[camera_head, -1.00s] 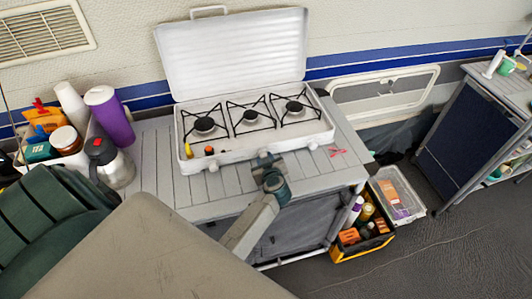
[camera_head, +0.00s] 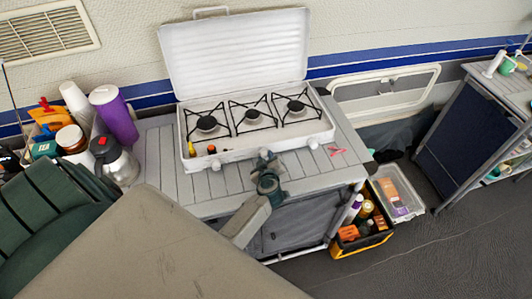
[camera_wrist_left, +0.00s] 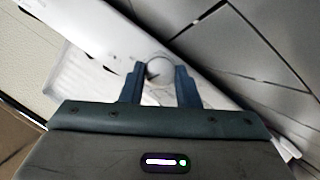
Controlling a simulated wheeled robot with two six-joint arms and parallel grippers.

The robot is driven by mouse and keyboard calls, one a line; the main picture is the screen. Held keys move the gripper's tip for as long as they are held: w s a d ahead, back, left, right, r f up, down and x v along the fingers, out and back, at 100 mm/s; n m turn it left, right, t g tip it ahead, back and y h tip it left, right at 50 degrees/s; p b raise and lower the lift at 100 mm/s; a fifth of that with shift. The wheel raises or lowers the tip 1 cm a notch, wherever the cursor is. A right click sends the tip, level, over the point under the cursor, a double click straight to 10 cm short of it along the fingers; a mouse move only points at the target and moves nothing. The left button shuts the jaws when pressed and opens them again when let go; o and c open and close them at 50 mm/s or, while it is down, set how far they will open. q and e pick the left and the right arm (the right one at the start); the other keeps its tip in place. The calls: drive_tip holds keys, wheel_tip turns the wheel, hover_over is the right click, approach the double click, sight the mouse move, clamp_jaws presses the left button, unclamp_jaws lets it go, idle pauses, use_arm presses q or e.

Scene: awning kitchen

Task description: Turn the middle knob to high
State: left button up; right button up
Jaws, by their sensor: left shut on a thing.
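The white camping stove (camera_head: 258,134) stands on the slatted table with its lid up. Its three knobs are along the front face. The left knob (camera_head: 216,165) and the right knob (camera_head: 313,143) show in the head view, while my left gripper (camera_head: 265,156) covers the middle one. In the left wrist view, a round white knob (camera_wrist_left: 158,68) sits between the two fingertips of my left gripper (camera_wrist_left: 160,80), which is shut on it. The knob's pointer direction cannot be made out. My right gripper is not in view.
A red clip-like item (camera_head: 337,151) lies on the table (camera_head: 160,165) right of the stove. A silver jug (camera_head: 115,162) and a purple container (camera_head: 114,113) stand at the left. A yellow-black crate (camera_head: 362,243) stands on the floor at the right.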

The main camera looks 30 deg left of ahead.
use_arm(q)
drive_tip(key=o, duration=1)
drive_tip(key=b+v, duration=0.1)
drive_tip(key=v, duration=0.9)
drive_tip(key=shift+s+d, duration=0.15)
drive_tip(key=shift+s+d+r, duration=0.1)
drive_tip(key=shift+s, duration=0.05)
